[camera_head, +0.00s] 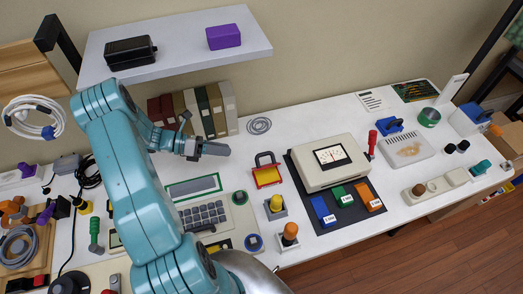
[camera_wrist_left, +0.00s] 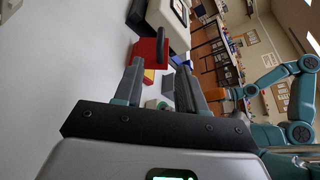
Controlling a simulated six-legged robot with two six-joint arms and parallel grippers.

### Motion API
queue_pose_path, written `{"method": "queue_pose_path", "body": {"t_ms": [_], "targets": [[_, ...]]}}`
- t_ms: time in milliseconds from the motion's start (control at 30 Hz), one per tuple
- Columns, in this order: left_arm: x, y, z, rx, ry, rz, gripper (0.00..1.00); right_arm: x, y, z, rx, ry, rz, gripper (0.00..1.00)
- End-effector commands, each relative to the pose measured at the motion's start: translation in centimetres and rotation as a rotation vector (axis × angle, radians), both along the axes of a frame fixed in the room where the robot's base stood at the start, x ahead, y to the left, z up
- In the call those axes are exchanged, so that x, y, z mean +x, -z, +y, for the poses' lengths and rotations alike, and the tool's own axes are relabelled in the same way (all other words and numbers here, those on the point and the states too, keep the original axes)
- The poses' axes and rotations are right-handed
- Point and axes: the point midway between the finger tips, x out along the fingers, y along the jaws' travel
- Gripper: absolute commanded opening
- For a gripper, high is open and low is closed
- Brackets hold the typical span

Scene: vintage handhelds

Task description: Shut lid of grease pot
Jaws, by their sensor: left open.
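My left gripper (camera_head: 213,148) reaches in from the left and hangs above the white table, left of the red-framed yellow piece (camera_head: 267,170). In the left wrist view its two fingers (camera_wrist_left: 160,72) are apart, with nothing held between them. A small round green-rimmed pot (camera_head: 238,198) stands beside the keyboard, below the gripper in the head view. A small greenish thing shows low between the fingers in the left wrist view (camera_wrist_left: 151,104).
A shelf (camera_head: 180,70) with a black case and purple box overhangs the back. A row of books (camera_head: 205,108) stands behind the gripper. A beige meter (camera_head: 332,160) and coloured blocks sit on a dark mat to the right. Yellow and orange knobs (camera_head: 290,232) stand up near the front.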

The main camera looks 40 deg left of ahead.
Motion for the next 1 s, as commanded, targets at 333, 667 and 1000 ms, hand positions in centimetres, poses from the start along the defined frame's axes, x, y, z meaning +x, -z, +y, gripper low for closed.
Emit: {"method": "queue_pose_path", "body": {"t_ms": [333,667,1000], "targets": [[5.9,2.1,-5.6,-0.005,0.004,0.0,0.4,0.0,-2.1,0.0,0.0,0.0,-0.001,0.64],[8.9,3.4,-8.0,-0.002,0.001,0.0,0.4,0.0,-2.8,0.0,0.0,0.0,-0.001,0.64],[9.1,3.5,-8.1,0.0,-0.001,-0.001,0.24,0.0,-2.7,0.0,0.0,0.0,-0.001,0.64]]}}
